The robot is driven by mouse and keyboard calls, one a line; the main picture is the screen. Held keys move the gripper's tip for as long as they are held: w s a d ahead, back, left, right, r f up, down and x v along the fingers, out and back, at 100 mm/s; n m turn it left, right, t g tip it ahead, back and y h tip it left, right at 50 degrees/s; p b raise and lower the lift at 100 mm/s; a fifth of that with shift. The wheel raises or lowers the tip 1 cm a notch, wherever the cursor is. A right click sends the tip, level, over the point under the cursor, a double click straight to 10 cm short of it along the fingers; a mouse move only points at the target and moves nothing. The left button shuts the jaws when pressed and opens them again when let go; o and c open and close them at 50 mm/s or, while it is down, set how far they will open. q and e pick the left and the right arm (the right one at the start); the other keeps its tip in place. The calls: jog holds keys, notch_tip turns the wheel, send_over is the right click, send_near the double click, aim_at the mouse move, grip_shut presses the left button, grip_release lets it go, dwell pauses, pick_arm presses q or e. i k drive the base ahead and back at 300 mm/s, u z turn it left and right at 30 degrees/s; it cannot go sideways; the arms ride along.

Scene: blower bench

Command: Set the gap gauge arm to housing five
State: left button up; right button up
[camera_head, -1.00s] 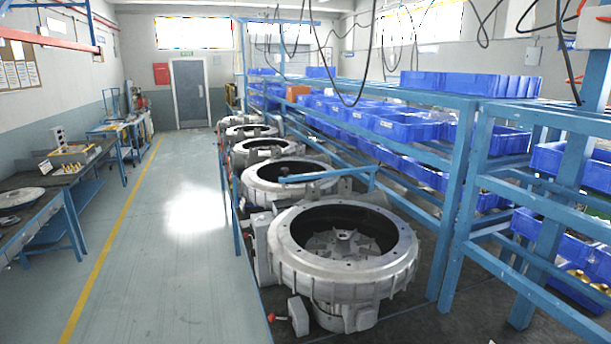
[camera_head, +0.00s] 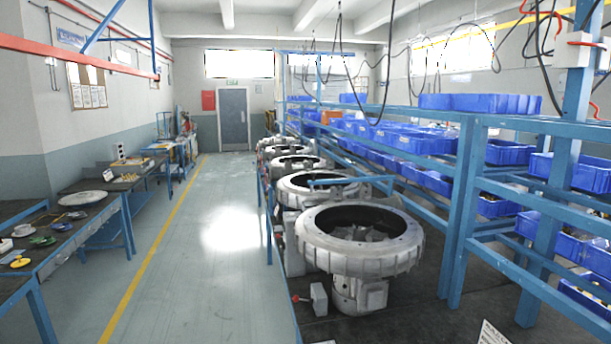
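Several round grey metal blower housings stand in a row along the blue-framed bench, running away from me. The nearest housing (camera_head: 360,262) is largest, with a dark open top and a motor block below it. Behind it are a second housing (camera_head: 318,206), a third housing (camera_head: 296,176) and smaller ones farther back. A blue bar (camera_head: 338,181) lies level over the row by the second housing; I cannot tell whether it is the gap gauge arm. Which housing is number five is not readable. Neither of my grippers is in view.
Blue shelving (camera_head: 460,210) with blue bins (camera_head: 400,137) lines the right side. A clear floor aisle with a yellow line (camera_head: 160,240) runs left of the row. Side benches (camera_head: 75,240) with small parts stand at the left wall.

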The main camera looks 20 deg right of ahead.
aim_at(351, 179)
jog(key=i, duration=1.95)
jog(key=u, duration=2.85)
jog(key=k, duration=0.2)
jog(key=z, duration=0.95)
